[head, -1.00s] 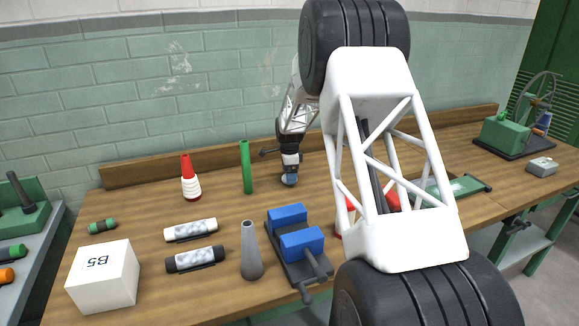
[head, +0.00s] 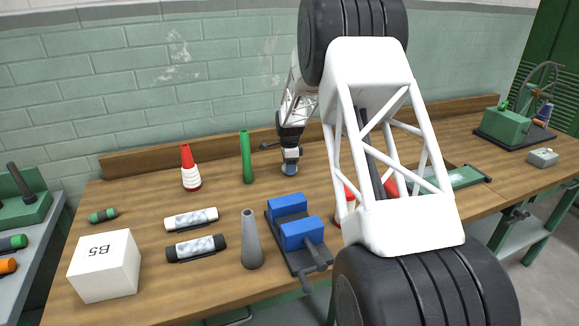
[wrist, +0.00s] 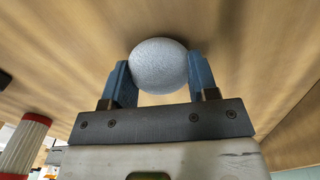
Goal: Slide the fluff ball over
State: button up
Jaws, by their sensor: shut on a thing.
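The fluff ball (wrist: 159,66) is a pale grey-white, finely textured ball in the wrist view. My gripper (wrist: 160,75) has its two blue fingers closed on either side of it. In the head view my gripper (head: 290,169) points down near the back of the wooden bench, right of a green tube. The ball is too small there to make out clearly. I cannot tell whether the ball touches the bench top.
A blue-jawed vise (head: 301,232), a grey cone (head: 251,240) and a white B5 box (head: 105,265) are nearer the front. The back board (head: 200,152) edges the bench.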

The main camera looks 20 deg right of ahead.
aim_at(281, 175)
jog(key=shift+a, duration=0.15)
jog(key=shift+a, duration=1.6)
jog(key=o, duration=1)
jog(key=shift+r, duration=0.15)
jog(key=shift+r, duration=3.75)
jog(key=shift+r, duration=0.1)
